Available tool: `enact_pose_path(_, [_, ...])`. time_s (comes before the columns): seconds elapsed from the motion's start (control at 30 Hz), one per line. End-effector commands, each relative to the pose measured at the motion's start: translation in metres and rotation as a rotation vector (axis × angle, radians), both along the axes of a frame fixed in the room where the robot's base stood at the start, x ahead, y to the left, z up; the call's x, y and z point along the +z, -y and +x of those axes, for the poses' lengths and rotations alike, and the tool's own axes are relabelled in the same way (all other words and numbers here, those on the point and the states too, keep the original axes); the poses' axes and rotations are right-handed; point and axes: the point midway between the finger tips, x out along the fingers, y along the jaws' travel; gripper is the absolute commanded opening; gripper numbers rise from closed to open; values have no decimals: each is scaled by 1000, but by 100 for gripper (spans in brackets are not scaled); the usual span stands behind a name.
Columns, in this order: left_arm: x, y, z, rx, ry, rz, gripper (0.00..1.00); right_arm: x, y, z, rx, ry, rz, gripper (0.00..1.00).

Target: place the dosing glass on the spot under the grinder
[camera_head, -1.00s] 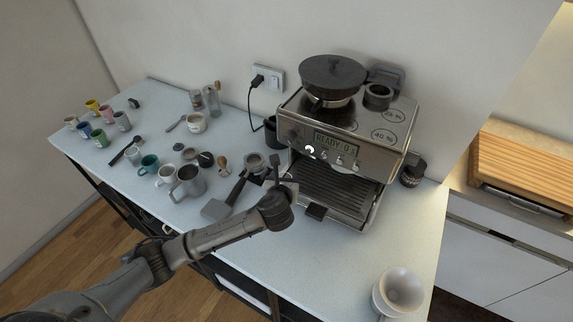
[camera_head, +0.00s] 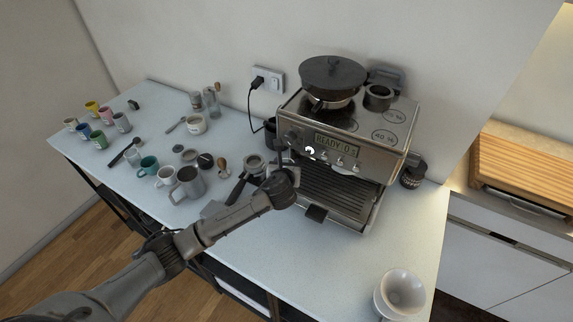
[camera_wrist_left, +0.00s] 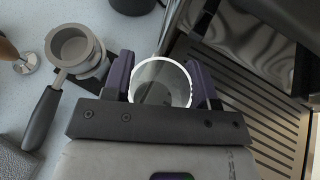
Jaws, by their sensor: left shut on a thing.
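My left gripper (camera_head: 280,165) is beside the left front of the espresso machine (camera_head: 335,155). In the left wrist view the gripper (camera_wrist_left: 163,78) is shut on the dosing glass (camera_wrist_left: 160,84), a clear round glass with a pale rim, seen from above between the two fingers. In the head view the glass is hard to make out behind the gripper. My right gripper is not in view.
A portafilter (camera_wrist_left: 72,50) lies left of the gripper, near a tamper (camera_wrist_left: 20,62). The drip tray (camera_wrist_left: 262,120) is to the right. A dark container (camera_head: 271,132) stands behind. Mugs (camera_head: 187,182) fill the counter's left; a white bowl-like vessel (camera_head: 402,290) stands front right.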

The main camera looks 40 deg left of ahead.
Motion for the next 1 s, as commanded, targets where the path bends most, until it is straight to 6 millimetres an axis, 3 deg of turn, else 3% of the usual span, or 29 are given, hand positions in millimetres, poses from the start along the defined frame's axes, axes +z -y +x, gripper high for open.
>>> enact_pose_path(0.4, [-10, 0, 0, 0, 0, 2, 24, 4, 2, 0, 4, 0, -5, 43])
enact_pose_path(0.43, [-10, 0, 0, 0, 0, 1, 55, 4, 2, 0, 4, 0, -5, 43])
enact_pose_path(0.6, [-10, 0, 0, 1, 0, 2, 72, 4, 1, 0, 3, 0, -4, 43])
enact_pose_path(0.7, [-10, 0, 0, 1, 1, 1, 78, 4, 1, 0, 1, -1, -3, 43])
enact_pose_path(1.0, [-5, 0, 0, 2, 2, 0, 78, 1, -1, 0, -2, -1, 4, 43])
